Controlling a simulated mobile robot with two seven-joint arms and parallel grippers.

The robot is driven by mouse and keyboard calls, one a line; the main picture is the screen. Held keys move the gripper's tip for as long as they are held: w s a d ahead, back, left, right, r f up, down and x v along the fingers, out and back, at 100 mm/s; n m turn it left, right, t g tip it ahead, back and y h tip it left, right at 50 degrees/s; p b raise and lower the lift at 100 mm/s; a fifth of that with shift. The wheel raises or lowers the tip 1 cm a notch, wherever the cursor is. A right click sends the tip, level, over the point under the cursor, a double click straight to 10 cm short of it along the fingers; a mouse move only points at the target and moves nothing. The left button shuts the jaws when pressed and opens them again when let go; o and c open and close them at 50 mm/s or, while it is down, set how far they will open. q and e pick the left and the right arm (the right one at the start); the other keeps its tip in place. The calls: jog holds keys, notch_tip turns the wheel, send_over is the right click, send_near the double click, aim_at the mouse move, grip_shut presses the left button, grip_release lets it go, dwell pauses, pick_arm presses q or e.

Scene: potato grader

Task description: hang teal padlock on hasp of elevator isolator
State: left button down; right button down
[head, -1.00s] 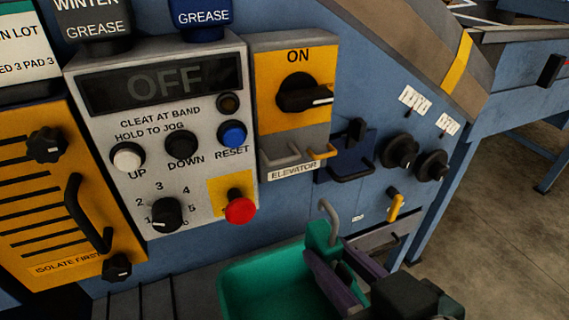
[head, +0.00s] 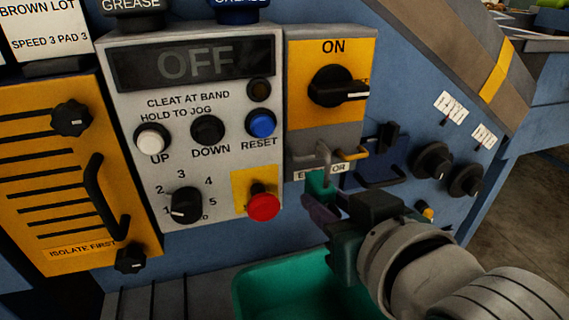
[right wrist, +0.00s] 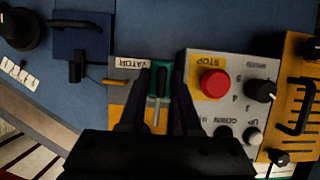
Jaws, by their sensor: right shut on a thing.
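The teal padlock (head: 319,186) is held upright with its grey shackle (head: 325,155) pointing up. It also shows between the fingers in the right wrist view (right wrist: 164,72). My right gripper (head: 322,208) is shut on its body. The elevator isolator (head: 300,70) is a yellow and grey box with a black knob (head: 331,87) under the word ON. Its hasp (head: 352,154) is at the lower edge, with a yellow end showing. The shackle overlaps the hasp in the head view; I cannot tell whether they touch or are linked. The padlock partly hides the ELEVATOR label. My left gripper is out of view.
Left of the isolator is a grey control panel (head: 225,205) with buttons and a red stop button (head: 263,203). A dark blue bracket (head: 382,165) and black knobs (head: 433,160) are to the right. A green bin (head: 270,285) stands below.

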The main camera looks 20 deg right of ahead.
jog(key=shift+w+f+b, duration=0.1)
jog(key=shift+w+b, duration=0.75)
jog(key=shift+w, duration=0.65)
jog(key=shift+f, duration=0.6)
jog(key=c, duration=0.5)
grip_release()
jog(key=shift+s, duration=0.1)
